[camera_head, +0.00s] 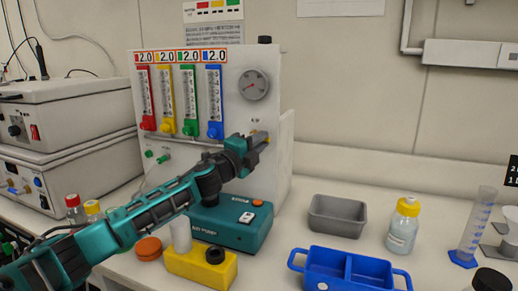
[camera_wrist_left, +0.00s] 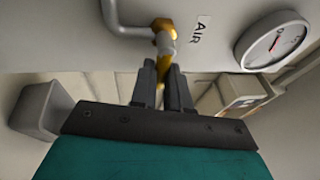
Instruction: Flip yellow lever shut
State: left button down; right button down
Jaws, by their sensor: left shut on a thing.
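The yellow lever (camera_wrist_left: 161,70) sits below a brass fitting (camera_wrist_left: 165,30) on a grey pipe, next to a label reading AIR, in the left wrist view. My left gripper (camera_wrist_left: 162,82) has its two dark fingers on either side of the lever and is shut on it. In the head view my left gripper (camera_head: 262,140) is at the right side of the white panel's front, and it hides most of the lever. My right gripper is in neither view.
The white gas panel (camera_head: 225,85) carries a round gauge (camera_head: 253,85) above my gripper.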

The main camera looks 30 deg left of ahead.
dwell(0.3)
pick_arm(q)
jog(key=c, duration=1.1)
grip_release()
jog(key=shift+s, duration=0.15)
jog(key=s+f+b, duration=0.2)
jog(key=s+b, duration=0.1)
jog(key=s, duration=0.9)
jog(key=shift+s+a+f, duration=0.2)
jog(key=shift+a, duration=0.15)
